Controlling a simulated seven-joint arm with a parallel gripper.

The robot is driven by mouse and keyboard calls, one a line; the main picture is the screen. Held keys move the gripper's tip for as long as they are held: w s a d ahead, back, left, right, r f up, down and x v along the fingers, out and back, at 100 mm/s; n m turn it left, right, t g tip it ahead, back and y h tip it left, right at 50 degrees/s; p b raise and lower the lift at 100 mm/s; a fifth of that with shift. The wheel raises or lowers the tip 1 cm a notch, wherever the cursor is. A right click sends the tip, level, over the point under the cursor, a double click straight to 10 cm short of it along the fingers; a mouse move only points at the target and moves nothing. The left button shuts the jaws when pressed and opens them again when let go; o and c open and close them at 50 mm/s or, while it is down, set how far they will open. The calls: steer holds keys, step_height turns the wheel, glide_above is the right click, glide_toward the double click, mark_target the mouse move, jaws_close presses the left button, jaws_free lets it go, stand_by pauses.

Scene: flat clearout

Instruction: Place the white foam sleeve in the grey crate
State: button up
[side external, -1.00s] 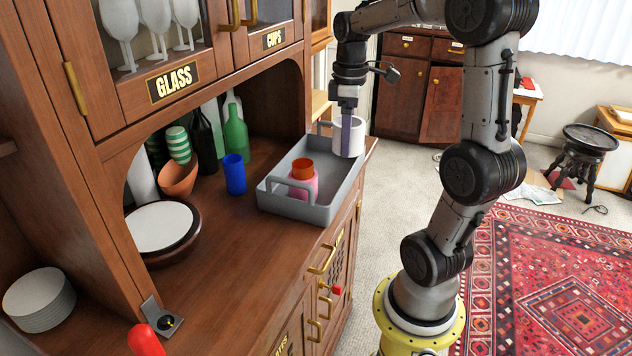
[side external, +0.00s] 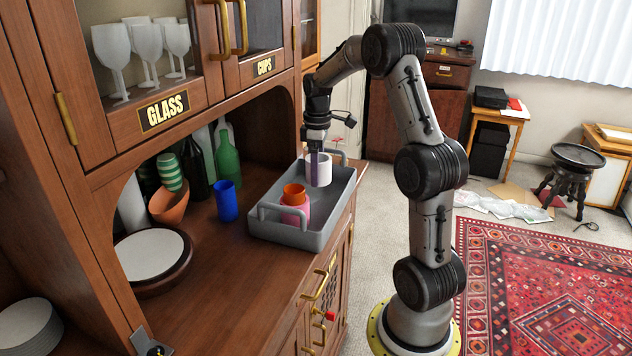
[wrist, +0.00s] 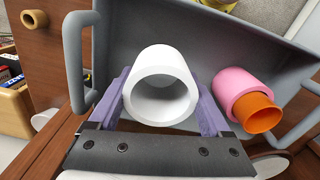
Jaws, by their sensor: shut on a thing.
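The white foam sleeve (side external: 321,170) is an upright, open-ended tube. In the wrist view the sleeve (wrist: 162,60) sits between the two purple fingers of my gripper (wrist: 160,92), which is shut on it. In the side view my gripper (side external: 315,168) points down over the far end of the grey crate (side external: 328,217). The sleeve's lower part appears within the crate's outline; I cannot tell whether it touches the floor. The crate (wrist: 130,28) also shows around the sleeve in the wrist view, with a handle at each end.
A pink foam sleeve (side external: 297,213) with an orange cup (side external: 294,193) in it stands in the crate's near end. A blue cup (side external: 227,201), terracotta bowl (side external: 169,205) and green bottle (side external: 227,158) stand left of the crate. The cabinet's upper doors (side external: 165,111) overhang the counter.

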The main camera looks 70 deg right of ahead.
mark_target(316, 192)
steer(key=shift+w+d+f, duration=0.15)
steer(key=shift+w+f, duration=0.05)
steer(key=shift+f, duration=0.15)
steer(key=shift+w+d+f, duration=0.15)
steer(key=shift+f, duration=1.6)
steer(key=shift+f, duration=0.1)
steer(key=o, duration=1.1)
